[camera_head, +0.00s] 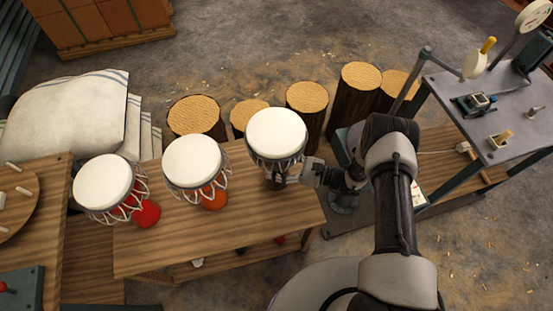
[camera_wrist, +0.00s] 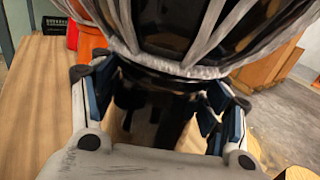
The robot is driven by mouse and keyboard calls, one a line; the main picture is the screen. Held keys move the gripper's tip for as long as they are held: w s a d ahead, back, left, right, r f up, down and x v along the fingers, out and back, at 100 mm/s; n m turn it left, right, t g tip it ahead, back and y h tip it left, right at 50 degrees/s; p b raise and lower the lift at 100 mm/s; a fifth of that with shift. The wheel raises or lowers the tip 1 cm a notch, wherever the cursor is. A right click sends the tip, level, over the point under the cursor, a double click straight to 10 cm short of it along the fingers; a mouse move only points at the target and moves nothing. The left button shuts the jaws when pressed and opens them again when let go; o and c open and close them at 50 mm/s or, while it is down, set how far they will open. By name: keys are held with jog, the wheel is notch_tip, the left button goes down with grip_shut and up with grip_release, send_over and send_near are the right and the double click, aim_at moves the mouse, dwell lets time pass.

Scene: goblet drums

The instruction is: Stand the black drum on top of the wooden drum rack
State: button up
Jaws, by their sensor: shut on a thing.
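The black drum, with its white head (camera_head: 277,134) and white cords, is upright or nearly so at the right end of the wooden drum rack (camera_head: 230,235). My gripper (camera_head: 292,174) reaches it from the right and is shut around its narrow lower part. In the wrist view the dark, glossy drum bowl (camera_wrist: 165,28) fills the top, and my gripper's fingers (camera_wrist: 160,112) flank the dark stem below it. The drum's foot is mostly hidden, so I cannot tell whether it touches the rack top.
An orange drum (camera_head: 193,162) and a red drum (camera_head: 105,183) stand on the rack left of the black drum. Several log stumps (camera_head: 307,98) stand behind. A metal workbench (camera_head: 500,125) is at the right. The rack's front top is clear.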

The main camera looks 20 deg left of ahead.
jog(key=shift+f+b, duration=0.45)
jog(key=shift+f, duration=1.1)
jog(key=shift+f, duration=0.2)
jog(key=o, duration=2)
jog(key=shift+r, duration=0.15)
jog(key=d, duration=0.7)
jog(key=shift+s+d+p, duration=0.15)
jog(key=shift+d+p, duration=0.15)
jog(key=shift+p, duration=0.15)
